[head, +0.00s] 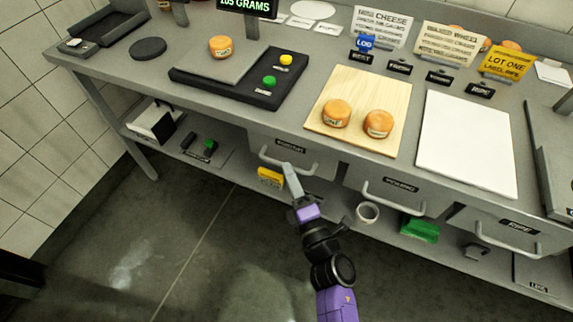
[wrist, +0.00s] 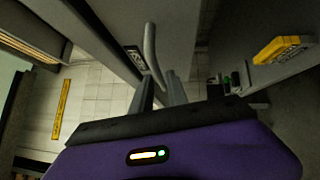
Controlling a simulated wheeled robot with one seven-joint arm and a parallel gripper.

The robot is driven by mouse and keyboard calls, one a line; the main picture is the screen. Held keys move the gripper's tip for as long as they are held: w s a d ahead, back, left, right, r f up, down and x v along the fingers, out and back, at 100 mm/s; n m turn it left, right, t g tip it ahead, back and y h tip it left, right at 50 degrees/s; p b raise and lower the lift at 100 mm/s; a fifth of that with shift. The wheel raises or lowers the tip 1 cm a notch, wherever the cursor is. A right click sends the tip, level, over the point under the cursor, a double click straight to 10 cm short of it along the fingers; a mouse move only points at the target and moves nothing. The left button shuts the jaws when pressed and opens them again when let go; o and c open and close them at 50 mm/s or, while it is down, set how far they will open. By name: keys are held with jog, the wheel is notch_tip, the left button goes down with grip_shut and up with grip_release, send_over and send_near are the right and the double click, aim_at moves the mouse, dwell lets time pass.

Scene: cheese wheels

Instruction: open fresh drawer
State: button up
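Three grey drawers hang under the counter in the head view. The left drawer has a dark label (head: 290,146) that I cannot read clearly and a pale bar handle (head: 308,171). The others are labelled YOUNG (head: 400,184) and RIPE (head: 518,227). All three look closed. My gripper (head: 290,172) is at the left drawer's handle, hiding part of it. In the wrist view the handle (wrist: 151,50) runs down to between or just beside my fingertips (wrist: 161,85). A narrow gap shows between the fingers; whether they grip the bar is unclear.
On the counter are a wooden board (head: 344,96) with two cheese wheels, a white board (head: 466,145) and a black tray (head: 215,88). The lower shelf holds a yellow block (head: 270,177), a white cup (head: 367,212) and a green item (head: 420,230). The floor before the counter is clear.

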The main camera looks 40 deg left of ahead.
jog(key=shift+x, duration=1.6)
grip_shut()
